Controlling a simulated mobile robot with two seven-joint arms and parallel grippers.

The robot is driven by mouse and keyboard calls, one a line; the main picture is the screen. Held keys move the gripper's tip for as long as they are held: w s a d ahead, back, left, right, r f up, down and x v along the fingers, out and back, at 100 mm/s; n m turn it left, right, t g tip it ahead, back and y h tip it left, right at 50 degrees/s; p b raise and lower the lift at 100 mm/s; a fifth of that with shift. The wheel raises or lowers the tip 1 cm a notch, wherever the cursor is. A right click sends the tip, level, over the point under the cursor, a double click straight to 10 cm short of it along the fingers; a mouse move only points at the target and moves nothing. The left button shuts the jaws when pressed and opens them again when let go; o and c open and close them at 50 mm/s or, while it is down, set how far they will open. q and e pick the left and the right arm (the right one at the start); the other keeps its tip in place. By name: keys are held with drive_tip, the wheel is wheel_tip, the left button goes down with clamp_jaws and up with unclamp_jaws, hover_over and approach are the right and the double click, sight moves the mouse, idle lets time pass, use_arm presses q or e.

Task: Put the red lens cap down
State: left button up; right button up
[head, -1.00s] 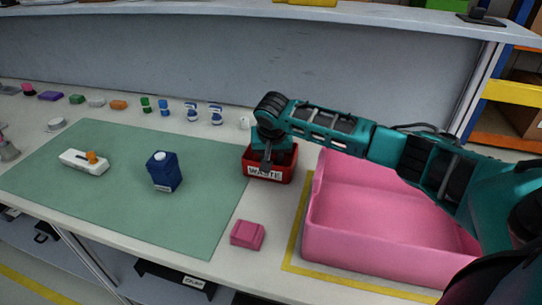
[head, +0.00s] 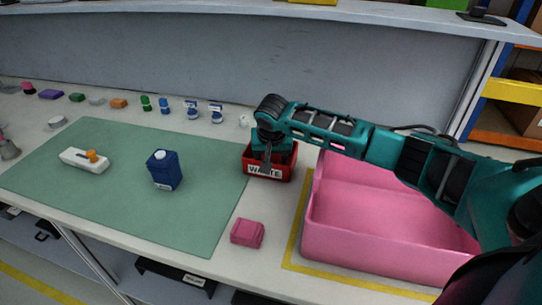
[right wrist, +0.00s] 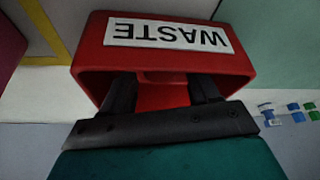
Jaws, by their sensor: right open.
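My right gripper (head: 266,163) points down at the red waste bin (head: 281,175), with its fingertips at the bin's opening. In the right wrist view the two dark fingers of the gripper (right wrist: 163,92) are apart, over the opening of the red bin (right wrist: 180,62) labelled WASTE. Nothing shows between the fingers except the bin's red inner wall. I cannot pick out the red lens cap in either view. The bottom of the bin is mostly hidden by the gripper. My left gripper is not in view.
A large pink tray (head: 385,255) stands right of the bin, under my right arm. A green mat (head: 110,205) holds a blue container (head: 164,172) and a white device with an orange knob (head: 84,160). A pink block (head: 247,233) lies in front. Several small items line the back.

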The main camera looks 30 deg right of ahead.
drive_tip(key=shift+r, duration=0.55)
drive_tip(key=p+v, duration=0.1)
drive_tip(key=v, duration=1)
drive_tip(key=shift+s+a+r, duration=0.15)
drive_tip(key=shift+r, duration=0.2)
